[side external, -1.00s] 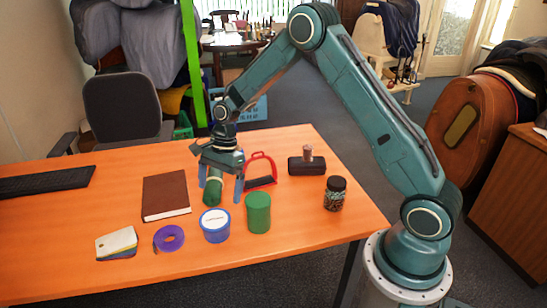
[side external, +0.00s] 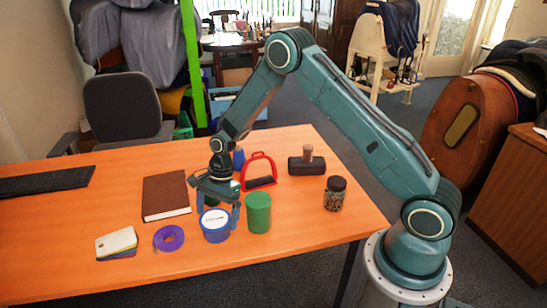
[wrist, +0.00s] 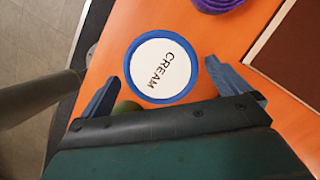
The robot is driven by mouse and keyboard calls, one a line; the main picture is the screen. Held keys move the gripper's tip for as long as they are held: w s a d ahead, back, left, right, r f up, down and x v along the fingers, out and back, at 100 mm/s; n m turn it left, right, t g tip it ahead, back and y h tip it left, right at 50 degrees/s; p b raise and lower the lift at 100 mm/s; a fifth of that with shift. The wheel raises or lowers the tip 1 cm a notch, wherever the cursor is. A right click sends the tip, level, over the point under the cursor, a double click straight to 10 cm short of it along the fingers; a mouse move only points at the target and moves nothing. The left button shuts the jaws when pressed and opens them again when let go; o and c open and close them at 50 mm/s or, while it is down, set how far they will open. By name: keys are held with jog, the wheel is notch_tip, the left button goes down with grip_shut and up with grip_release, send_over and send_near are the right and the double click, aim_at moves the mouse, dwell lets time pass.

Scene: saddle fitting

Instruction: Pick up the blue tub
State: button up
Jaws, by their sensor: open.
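The blue tub (side external: 215,233) stands upright near the front of the orange table, with a white lid face. In the wrist view the tub (wrist: 187,91) shows its blue rim and a white lid marked "CREAM". My gripper (side external: 218,212) is open and points down just above and behind the tub. Its two blue fingers are spread wider than the lid, one toward each side of it. In the wrist view the lid lies mostly ahead of the fingertips, and I see no contact.
A green canister (side external: 258,213) stands close at the tub's right. Purple tape (side external: 169,238) and cards (side external: 116,243) lie left. A brown book (side external: 166,196), red stirrup (side external: 259,172), mallet (side external: 306,162), jar (side external: 334,194) and blue object (side external: 238,158) are around. The front table strip is clear.

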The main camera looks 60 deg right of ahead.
aim_at(215, 218)
jog(key=shift+x, duration=2.25)
jog(key=shift+a+r, duration=0.1)
jog(key=shift+w, duration=0.1)
jog(key=c, duration=1.1)
jog(key=shift+o, duration=0.2)
jog(key=shift+r, duration=0.15)
notch_tip(215, 218, up, 20)
